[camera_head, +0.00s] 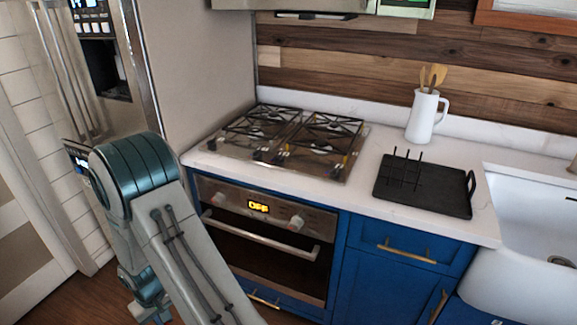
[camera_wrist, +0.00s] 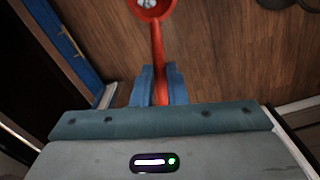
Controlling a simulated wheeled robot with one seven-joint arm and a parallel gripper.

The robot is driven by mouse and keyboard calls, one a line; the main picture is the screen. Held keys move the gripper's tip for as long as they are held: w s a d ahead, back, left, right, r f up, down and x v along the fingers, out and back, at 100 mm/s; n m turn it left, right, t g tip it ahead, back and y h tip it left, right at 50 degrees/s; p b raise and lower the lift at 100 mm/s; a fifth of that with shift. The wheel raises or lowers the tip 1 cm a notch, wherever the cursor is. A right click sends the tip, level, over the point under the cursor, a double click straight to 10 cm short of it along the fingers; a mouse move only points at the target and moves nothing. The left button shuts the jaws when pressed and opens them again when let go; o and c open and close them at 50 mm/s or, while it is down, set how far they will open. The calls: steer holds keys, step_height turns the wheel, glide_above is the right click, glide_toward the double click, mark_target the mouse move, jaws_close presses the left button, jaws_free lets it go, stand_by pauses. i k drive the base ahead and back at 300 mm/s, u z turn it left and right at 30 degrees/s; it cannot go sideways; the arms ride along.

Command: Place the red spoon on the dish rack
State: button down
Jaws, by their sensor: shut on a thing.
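The red spoon (camera_wrist: 157,48) shows in the wrist view, its bowl at the top edge and its handle running down between the fingers. My gripper (camera_wrist: 157,82) has its blue fingers shut on the handle, above a wooden floor. In the head view my arm reaches down at the lower left; the spoon cannot be made out there. The black dish rack (camera_head: 428,186) lies flat on the white counter, between the stove and the sink, with several upright prongs on its left part. Its right part is bare.
A gas stove (camera_head: 290,140) with an oven (camera_head: 262,225) below stands left of the rack. A white pitcher (camera_head: 424,115) with wooden utensils stands behind the rack. The white sink (camera_head: 530,225) is at the right. A steel fridge (camera_head: 95,70) stands at the left.

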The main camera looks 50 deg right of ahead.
mark_target(441, 186)
steer(key=z, duration=1.5)
